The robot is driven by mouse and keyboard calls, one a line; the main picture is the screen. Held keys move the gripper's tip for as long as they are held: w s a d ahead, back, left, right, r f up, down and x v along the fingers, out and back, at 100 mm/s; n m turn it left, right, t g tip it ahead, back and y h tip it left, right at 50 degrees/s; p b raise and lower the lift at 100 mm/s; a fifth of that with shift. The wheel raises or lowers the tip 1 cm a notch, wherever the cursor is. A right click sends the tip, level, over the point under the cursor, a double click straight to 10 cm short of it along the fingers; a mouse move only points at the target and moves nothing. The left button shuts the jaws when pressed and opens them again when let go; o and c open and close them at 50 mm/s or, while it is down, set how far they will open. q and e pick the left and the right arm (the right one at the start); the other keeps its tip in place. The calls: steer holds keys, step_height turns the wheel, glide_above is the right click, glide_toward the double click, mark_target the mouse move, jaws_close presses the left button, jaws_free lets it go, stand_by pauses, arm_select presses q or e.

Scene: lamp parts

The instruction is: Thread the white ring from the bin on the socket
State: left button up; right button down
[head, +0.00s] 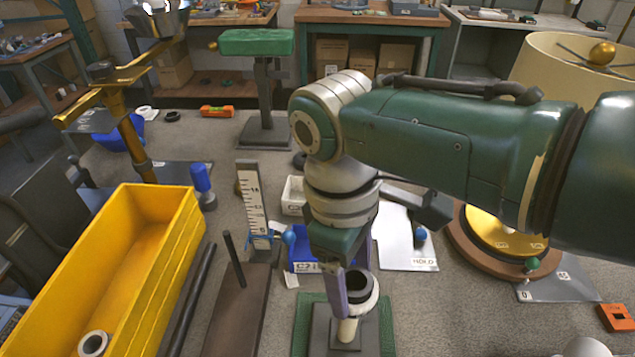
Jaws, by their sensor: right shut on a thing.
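The black socket (357,281) stands upright on a pale stem over a grey base plate on a green mat (304,335), at the bottom centre. A white ring (369,301) shows around the socket's side, just below its black rim; its far and left parts are partly hidden. My right gripper (348,279) points down at the socket and is shut, apparently on this white ring, with one finger along the left side. The yellow bin (170,262) is at the left, with another white ring (94,343) at its near end. My left gripper is not in view.
Dark rods and a brown board (236,316) lie between bin and mat. An upright ruler block (252,205) and a blue tray (303,257) stand behind. A brass-and-wood lamp base (476,247) is at the right. My right arm covers much of the right side.

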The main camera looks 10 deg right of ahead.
steer(key=m, duration=0.3)
steer(key=m+y, duration=0.1)
steer(key=m, duration=0.2)
steer(key=shift+d+f+m+g, duration=0.1)
steer(key=shift+d+m+g, duration=0.05)
steer(key=shift+m+g, duration=0.2)
steer(key=shift+m+p, duration=0.35)
steer(key=shift+m, duration=0.3)
jaws_free()
